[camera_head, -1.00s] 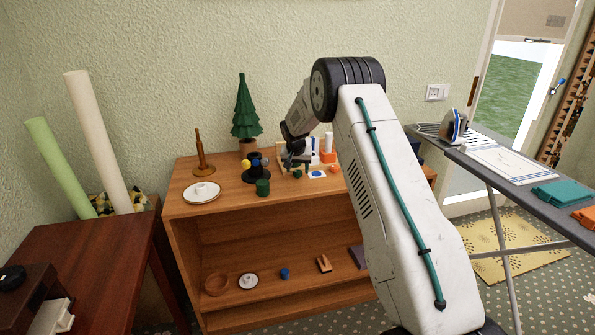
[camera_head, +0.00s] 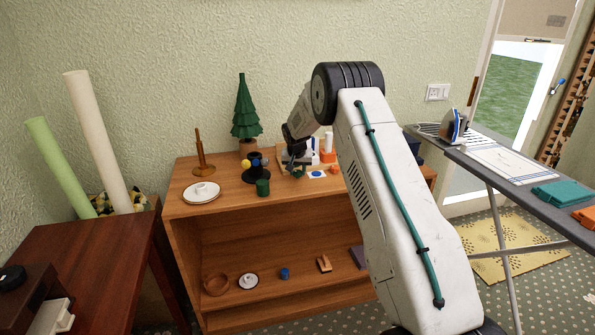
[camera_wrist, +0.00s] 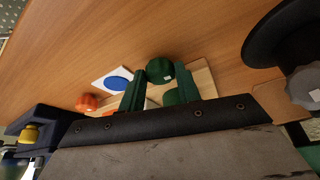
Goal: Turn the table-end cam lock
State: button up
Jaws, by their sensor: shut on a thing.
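A pale wooden board (camera_wrist: 203,79) lies on the shelf-unit top and carries dark green parts. In the wrist view, my gripper (camera_wrist: 162,80) has its two dark green fingers on either side of these parts. A rounded green knob (camera_wrist: 160,69) shows at the fingertips, and another green piece (camera_wrist: 172,98) lies between the fingers. My gripper is shut on the green knob; which part is the lock's lever I cannot tell. In the head view my gripper (camera_head: 297,164) points down at the board, and my wrist hides much of it.
A blue disc on a white card (camera_head: 317,174) and an orange knob (camera_head: 333,168) sit close on the right. The front edge between is clear.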

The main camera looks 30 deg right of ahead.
jog(key=n, duration=0.1)
jog(key=n+y, duration=0.1)
jog(key=n, duration=0.3)
jog(key=shift+s+d+t+y, duration=0.15)
jog(key=shift+d+t+y, duration=0.2)
jog(key=shift+t+y, duration=0.05)
jog(key=shift+d+n+y, duration=0.1)
jog(key=shift+n+y, duration=0.35)
jog(key=shift+n, duration=0.8)
jog(key=shift+d+n+y, duration=0.1)
jog(key=shift+n+y, duration=0.35)
jog(key=shift+n, duration=0.8)
jog(key=o, duration=1)
